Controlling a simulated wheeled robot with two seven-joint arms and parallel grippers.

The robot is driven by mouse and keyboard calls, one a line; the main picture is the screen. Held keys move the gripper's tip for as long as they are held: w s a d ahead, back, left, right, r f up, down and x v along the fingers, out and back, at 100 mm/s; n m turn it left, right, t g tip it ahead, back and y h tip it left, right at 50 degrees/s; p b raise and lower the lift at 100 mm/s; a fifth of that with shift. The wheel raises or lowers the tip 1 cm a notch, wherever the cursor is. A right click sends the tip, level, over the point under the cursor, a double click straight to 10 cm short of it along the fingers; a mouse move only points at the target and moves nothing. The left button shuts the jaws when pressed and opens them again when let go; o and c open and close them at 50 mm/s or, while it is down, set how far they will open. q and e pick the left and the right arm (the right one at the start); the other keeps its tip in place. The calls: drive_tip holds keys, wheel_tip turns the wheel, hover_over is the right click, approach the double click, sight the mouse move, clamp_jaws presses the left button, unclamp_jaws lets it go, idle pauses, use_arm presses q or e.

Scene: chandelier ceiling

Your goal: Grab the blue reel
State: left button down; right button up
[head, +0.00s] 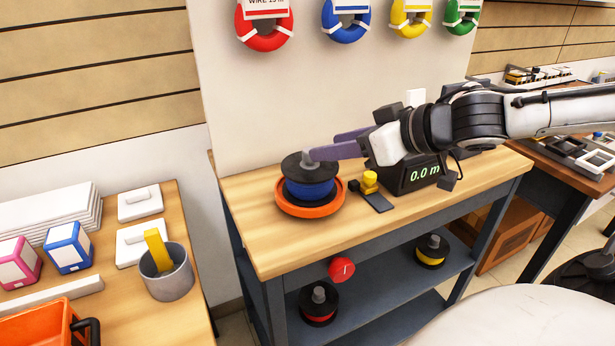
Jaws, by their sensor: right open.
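The blue reel (309,188) has a dark top flange and a grey knob. It sits upright on an orange round base (283,209) on the wooden workbench. My right gripper (325,147) comes in from the right with its purple fingers open. Its near finger overlaps the grey knob in the picture, and its far finger lies behind. I cannot tell whether the fingers touch the knob. My left gripper is not in view.
A dark meter (410,176) reading 0.0 m stands right of the reel, beside small yellow pieces (370,180). Red-banded (319,304) and yellow-banded (431,250) reels sit on the lower shelf. A white panel (240,110) rises behind the bench. The bench's front left is clear.

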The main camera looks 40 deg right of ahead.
sight(310, 171)
drive_tip(key=shift+x, duration=3.65)
clamp_jaws()
